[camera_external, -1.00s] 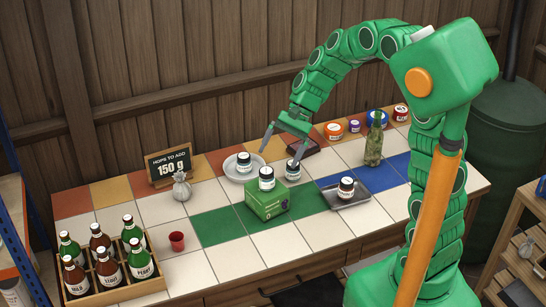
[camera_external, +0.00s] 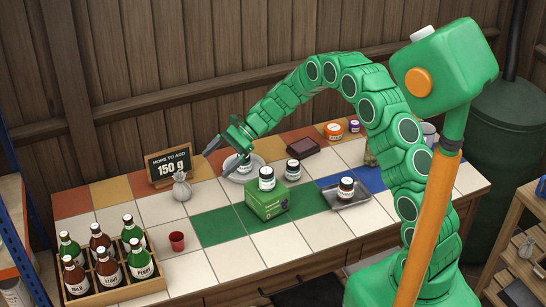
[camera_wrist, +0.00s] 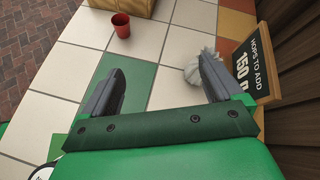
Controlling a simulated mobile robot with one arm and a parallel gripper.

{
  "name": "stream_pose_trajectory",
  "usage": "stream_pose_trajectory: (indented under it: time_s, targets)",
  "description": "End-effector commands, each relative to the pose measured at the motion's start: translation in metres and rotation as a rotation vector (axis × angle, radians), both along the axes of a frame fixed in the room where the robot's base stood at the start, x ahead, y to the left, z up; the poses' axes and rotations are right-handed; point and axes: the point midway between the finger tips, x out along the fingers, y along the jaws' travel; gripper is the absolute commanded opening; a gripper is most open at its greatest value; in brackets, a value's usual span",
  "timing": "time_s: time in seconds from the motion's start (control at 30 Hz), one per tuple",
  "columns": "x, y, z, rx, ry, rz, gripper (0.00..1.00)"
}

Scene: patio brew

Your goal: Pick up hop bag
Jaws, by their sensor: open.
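The hop bag (camera_external: 181,187) is a small pale grey tied sack. It stands on the tiled table in front of the sign reading "HOPS TO ADD 150 g" (camera_external: 168,166). In the wrist view the hop bag (camera_wrist: 202,68) shows just beyond the right fingertip, partly hidden by that finger. My gripper (camera_external: 228,146) is open and empty, above and to the right of the bag, over the round plate (camera_external: 256,170). It also shows in the wrist view (camera_wrist: 160,75), its two fingers wide apart. No contact with the bag is visible.
A jar stands on the round plate under my gripper. A green box (camera_external: 267,204) with a jar on top stands right of the bag. A red cup (camera_external: 177,241) and a bottle crate (camera_external: 110,275) are in front. White tiles around the bag are clear.

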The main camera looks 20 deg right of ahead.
Motion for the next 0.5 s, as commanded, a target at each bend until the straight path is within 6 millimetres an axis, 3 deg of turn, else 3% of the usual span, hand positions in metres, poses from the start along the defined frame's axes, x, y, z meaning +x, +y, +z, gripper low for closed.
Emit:
stream_pose_trajectory:
  time_s: [0.5]
  targets:
    - [0.069, 0.042, -0.095, 0.094, 0.204, -0.225, 0.93]
